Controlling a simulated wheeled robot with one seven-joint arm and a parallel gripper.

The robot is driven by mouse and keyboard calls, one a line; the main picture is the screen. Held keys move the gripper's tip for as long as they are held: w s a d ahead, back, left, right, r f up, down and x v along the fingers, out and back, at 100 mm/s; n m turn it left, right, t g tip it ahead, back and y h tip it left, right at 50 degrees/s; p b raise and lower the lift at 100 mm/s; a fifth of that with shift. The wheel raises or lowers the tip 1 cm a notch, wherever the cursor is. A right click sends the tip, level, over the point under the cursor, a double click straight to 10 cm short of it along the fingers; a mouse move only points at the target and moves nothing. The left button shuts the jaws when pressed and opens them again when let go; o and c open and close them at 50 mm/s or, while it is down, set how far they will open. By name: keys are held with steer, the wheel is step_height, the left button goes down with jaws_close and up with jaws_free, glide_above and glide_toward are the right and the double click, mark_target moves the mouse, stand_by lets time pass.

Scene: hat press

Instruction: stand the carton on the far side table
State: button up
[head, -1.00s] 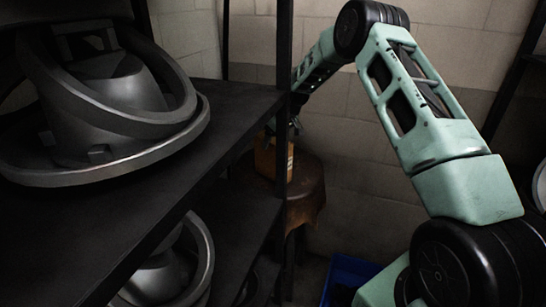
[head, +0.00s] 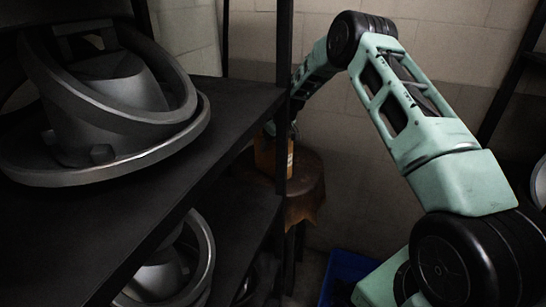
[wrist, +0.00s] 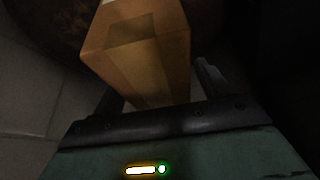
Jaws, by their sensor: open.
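The carton (head: 265,157) is an orange-brown box, seen in the head view partly behind the black shelf post. It appears upright on the round, brown-topped side table (head: 309,188), though its foot is hidden there. In the wrist view the carton (wrist: 135,50) reaches up from between my fingers, and the table's dark round top (wrist: 45,22) shows behind it. My gripper (wrist: 160,88) is open, with a finger on either side of the carton's near end. Whether either finger touches it is too dark to tell. In the head view the post mostly hides my gripper.
A black shelf unit (head: 235,105) fills the left, its post between the head camera and the table. Grey metal hat-press parts (head: 110,100) sit on its boards. A blue crate (head: 347,270) stands on the floor below the table. A block wall (head: 345,170) closes off the back.

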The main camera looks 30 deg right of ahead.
steer(key=shift+f, duration=0.1)
stand_by(0.3)
steer(key=c, duration=1.5)
steer(key=shift+c, duration=0.7)
